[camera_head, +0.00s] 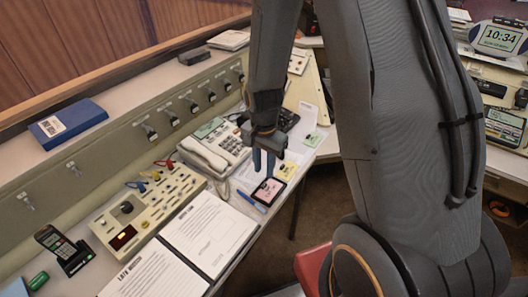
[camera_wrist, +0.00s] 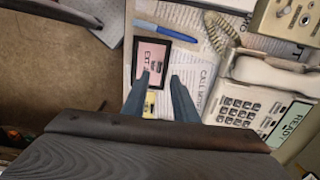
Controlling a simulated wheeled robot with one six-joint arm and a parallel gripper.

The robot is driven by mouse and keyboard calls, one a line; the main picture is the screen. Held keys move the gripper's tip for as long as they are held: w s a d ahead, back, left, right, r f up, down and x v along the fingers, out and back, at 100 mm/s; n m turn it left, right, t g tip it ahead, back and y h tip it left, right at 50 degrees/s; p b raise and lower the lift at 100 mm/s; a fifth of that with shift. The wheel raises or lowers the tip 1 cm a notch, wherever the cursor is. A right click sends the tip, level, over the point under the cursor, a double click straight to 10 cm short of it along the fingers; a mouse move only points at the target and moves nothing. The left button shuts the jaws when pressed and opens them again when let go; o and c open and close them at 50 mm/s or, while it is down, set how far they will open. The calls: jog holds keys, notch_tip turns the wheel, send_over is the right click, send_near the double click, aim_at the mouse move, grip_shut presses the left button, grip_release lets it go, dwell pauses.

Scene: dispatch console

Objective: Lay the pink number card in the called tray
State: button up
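A pink card (camera_head: 268,190) with dark marks lies inside a black-rimmed rectangle (camera_head: 256,199) at the desk's edge. I cannot tell whether this rectangle is a tray or a frame. In the wrist view the pink card (camera_wrist: 151,58) and black rim (camera_wrist: 136,42) show just beyond my fingertips. My gripper (camera_head: 264,170) points down above the desk, close to the card. Its two blue fingers (camera_wrist: 160,76) are apart, with nothing seen held between them. A yellow note or card (camera_head: 286,170) lies next to the black rectangle. A green one (camera_head: 312,140) lies farther back. No other tray is clearly seen.
A beige telephone (camera_head: 214,148) and a blue pen (camera_head: 251,201) are close by. A button panel (camera_head: 146,206), open logbook (camera_head: 207,232), blue binder (camera_head: 68,123) and black handset (camera_head: 62,248) fill the left. Floor (camera_head: 325,190) lies past the desk edge.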

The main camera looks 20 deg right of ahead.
notch_tip(320, 180, up, 7)
jog(key=b, duration=0.1)
jog(key=s+r+n+t, duration=0.1)
jog(key=s+r+n, duration=0.5)
jog(key=s+n, duration=0.3)
jog(key=shift+s+r+n, duration=0.15)
jog(key=shift+s+n, duration=0.1)
jog(key=shift+n, duration=0.65)
dwell(0.4)
